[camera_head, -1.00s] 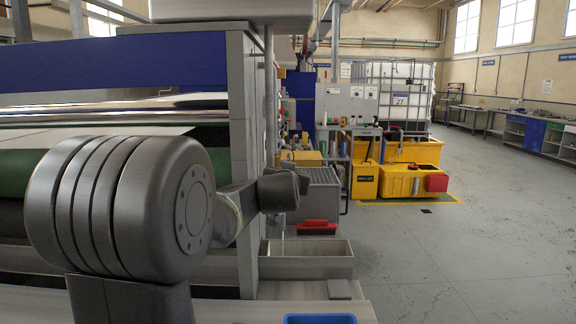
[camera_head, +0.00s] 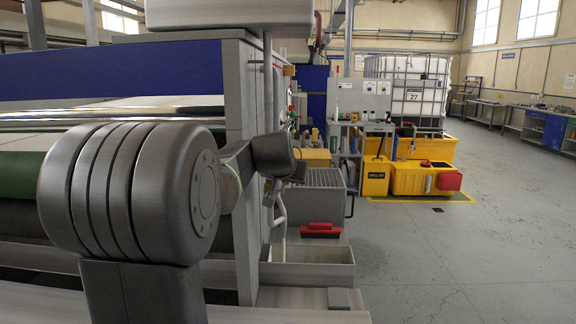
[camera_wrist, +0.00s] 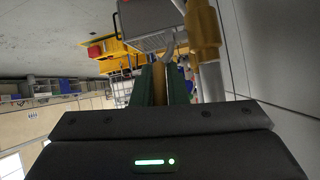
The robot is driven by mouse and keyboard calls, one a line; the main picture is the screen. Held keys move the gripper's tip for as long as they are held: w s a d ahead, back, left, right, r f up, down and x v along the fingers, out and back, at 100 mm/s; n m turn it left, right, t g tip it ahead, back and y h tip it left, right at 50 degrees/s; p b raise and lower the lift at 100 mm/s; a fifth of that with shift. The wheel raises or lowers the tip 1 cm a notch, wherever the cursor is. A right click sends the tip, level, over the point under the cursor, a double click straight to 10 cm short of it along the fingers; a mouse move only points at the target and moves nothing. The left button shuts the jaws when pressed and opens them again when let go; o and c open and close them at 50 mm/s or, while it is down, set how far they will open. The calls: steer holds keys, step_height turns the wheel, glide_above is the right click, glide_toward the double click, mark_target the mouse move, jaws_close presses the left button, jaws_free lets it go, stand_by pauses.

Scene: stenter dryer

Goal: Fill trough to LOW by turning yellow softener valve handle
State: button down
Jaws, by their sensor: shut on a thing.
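In the wrist view my gripper (camera_wrist: 162,84) has its two green fingers closed on the yellow valve handle (camera_wrist: 160,90), a narrow bar between them. A yellow valve fitting (camera_wrist: 203,38) on a grey pipe stands just right of the fingers. In the head view the end of my arm is dark and hides the handle and fingers. A pale bent pipe (camera_head: 279,215) drops below it towards the open grey trough (camera_head: 335,277). The liquid level and any LOW mark cannot be made out.
A red-handled brush (camera_head: 320,229) lies behind the trough. Yellow bins (camera_head: 424,181) and a caged white tank (camera_head: 405,85) stand further back. The floor (camera_head: 440,260) on the right is clear.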

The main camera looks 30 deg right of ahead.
steer(key=shift+w+d+g+y+p, duration=0.1)
steer(key=shift+w+g+y+p, duration=0.3)
steer(key=shift+p, duration=0.9)
steer(key=shift+s, duration=0.15)
steer(key=c, duration=1.4)
jaws_free()
steer(key=shift+c, duration=0.2)
steer(key=shift+r, duration=0.1)
steer(key=b+v, duration=0.2)
steer(key=v, duration=1.1)
steer(key=shift+r, duration=0.4)
steer(key=shift+s, duration=0.1)
